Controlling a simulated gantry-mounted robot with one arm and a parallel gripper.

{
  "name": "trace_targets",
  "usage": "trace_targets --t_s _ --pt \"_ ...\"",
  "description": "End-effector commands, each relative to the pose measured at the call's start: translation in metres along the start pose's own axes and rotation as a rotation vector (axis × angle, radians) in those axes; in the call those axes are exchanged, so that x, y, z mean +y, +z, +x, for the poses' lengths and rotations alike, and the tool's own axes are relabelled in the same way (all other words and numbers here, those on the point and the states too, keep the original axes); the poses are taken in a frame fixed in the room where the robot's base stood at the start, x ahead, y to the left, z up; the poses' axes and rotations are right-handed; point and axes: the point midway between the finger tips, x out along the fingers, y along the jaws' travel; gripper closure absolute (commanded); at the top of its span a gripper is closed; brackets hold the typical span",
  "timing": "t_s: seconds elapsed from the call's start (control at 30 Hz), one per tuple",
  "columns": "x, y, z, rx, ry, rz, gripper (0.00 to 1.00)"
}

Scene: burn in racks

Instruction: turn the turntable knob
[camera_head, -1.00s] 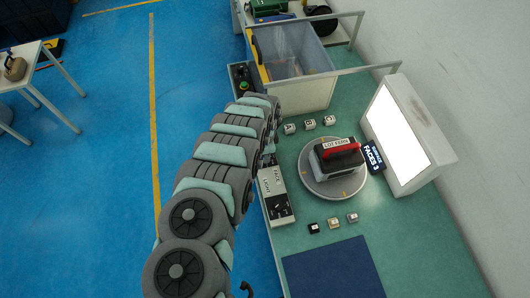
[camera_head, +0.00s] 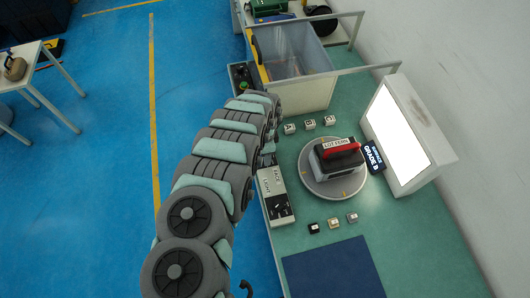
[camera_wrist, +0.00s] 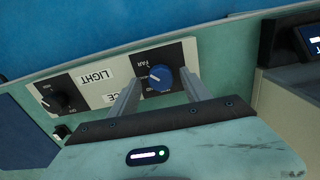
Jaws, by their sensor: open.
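The blue turntable knob (camera_wrist: 161,77) sits on a black plate of the control box (camera_wrist: 98,92) in the wrist view, its white mark towards the left. My gripper (camera_wrist: 162,84) is open, with one finger on each side of the knob; I cannot tell whether they touch it. In the head view the control box (camera_head: 273,182) lies along the bench's left edge, and my arm covers the blue knob. The round turntable (camera_head: 313,187) bears a dark block with a red handle (camera_head: 341,145), labelled LOT FERN.
A second, black knob (camera_wrist: 55,102) sits beside the LIGHT label. A lit panel (camera_head: 397,135) and a small display (camera_head: 375,158) stand right of the turntable. Small cubes lie above and below it. A grey bin (camera_head: 310,90) and a blue mat (camera_head: 333,270) are on the bench.

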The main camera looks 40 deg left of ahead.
Motion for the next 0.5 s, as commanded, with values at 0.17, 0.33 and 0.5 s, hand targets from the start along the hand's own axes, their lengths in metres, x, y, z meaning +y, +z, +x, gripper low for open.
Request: trace_targets --t_s 0.17,0.33,0.5 --pt "-0.001 0.001 -0.021 -0.003 -0.003 0.0 0.44" --pt "-0.002 0.0 -0.045 0.0 -0.005 0.0 0.44" --pt "-0.002 0.0 -0.07 -0.001 -0.005 0.001 0.44"
